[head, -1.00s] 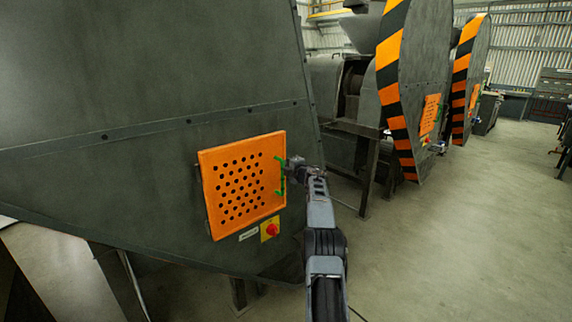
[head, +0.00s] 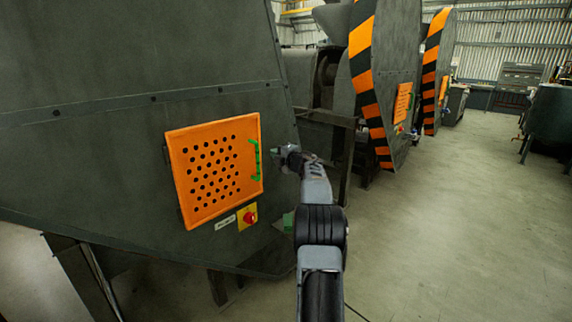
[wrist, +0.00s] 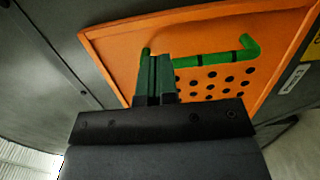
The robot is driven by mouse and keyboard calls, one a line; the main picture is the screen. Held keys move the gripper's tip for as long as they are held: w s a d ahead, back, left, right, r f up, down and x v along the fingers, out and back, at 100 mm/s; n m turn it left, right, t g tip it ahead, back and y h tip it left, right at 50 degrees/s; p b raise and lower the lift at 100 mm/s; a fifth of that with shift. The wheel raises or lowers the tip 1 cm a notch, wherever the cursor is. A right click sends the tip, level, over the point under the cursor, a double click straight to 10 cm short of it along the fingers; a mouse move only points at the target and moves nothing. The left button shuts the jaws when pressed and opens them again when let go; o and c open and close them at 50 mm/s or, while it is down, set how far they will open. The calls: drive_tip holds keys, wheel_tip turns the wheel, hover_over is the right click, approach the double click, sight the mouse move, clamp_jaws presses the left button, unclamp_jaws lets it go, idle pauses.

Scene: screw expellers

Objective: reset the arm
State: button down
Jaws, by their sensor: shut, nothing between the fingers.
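My gripper (head: 277,152) is just to the right of the orange perforated panel (head: 190,212) in the head view, near its green handle (head: 256,160). In the wrist view the fingers (wrist: 155,78) are shut together and empty. They overlap part of the green handle (wrist: 215,58) in the picture and hide some of it. In the head view a small gap shows between the gripper and the handle. The panel lies flat against the grey machine wall (head: 90,150).
A red knob on a yellow plate (head: 248,216) sits below the panel, beside a small white label (head: 225,222). More machines with orange and black striped edges (head: 366,90) stand to the right. The concrete floor (head: 450,220) at the right is open.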

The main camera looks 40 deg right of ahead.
drive_tip(key=shift+s+d+b, duration=0.15)
drive_tip(key=shift+s, duration=1.15)
drive_tip(key=shift+s+d+b, duration=0.1)
drive_tip(key=shift+s+b, duration=0.05)
drive_tip(key=shift+s, duration=1.15)
